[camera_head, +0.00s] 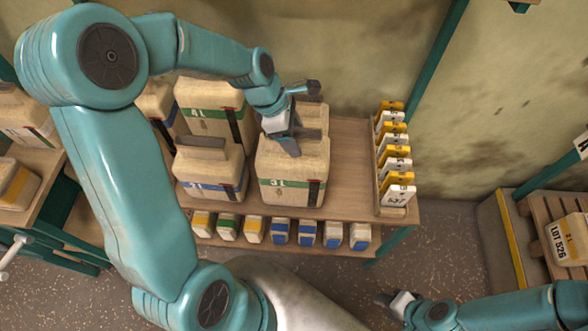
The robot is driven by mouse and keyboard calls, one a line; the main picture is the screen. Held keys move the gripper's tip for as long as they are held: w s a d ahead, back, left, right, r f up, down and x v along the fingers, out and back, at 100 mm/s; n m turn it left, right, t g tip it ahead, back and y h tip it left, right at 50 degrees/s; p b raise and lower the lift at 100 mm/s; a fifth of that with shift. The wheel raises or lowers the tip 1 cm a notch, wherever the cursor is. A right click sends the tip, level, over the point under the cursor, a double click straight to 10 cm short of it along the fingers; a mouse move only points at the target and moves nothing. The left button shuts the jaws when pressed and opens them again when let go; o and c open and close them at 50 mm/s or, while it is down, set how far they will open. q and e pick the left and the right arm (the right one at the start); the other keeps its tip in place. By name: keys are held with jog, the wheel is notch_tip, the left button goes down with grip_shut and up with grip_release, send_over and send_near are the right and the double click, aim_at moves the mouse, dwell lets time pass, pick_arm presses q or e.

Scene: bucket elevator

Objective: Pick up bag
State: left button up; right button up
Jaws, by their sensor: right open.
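A cream bag with a green stripe and dark lettering (292,180) stands upright on the wooden shelf, front right of a group of similar bags. My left gripper (287,144) points down at this bag's top, with its grey fingers at the top ridge. Whether they are closed on the ridge cannot be seen. My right gripper (390,300) is open and empty, low over the floor at the lower right, away from the bags. Its tips are small in view.
A blue-striped bag (208,173) stands just left, with a green-striped bag (213,110) behind. Numbered yellow and white tags (397,195) stand in a rack on the right. Small bags (279,232) line the lower shelf.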

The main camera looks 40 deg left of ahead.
pick_arm(q)
jog(key=shift+s+r, duration=0.15)
jog(key=shift+s, duration=0.1)
grip_shut()
jog(key=shift+w, duration=0.2)
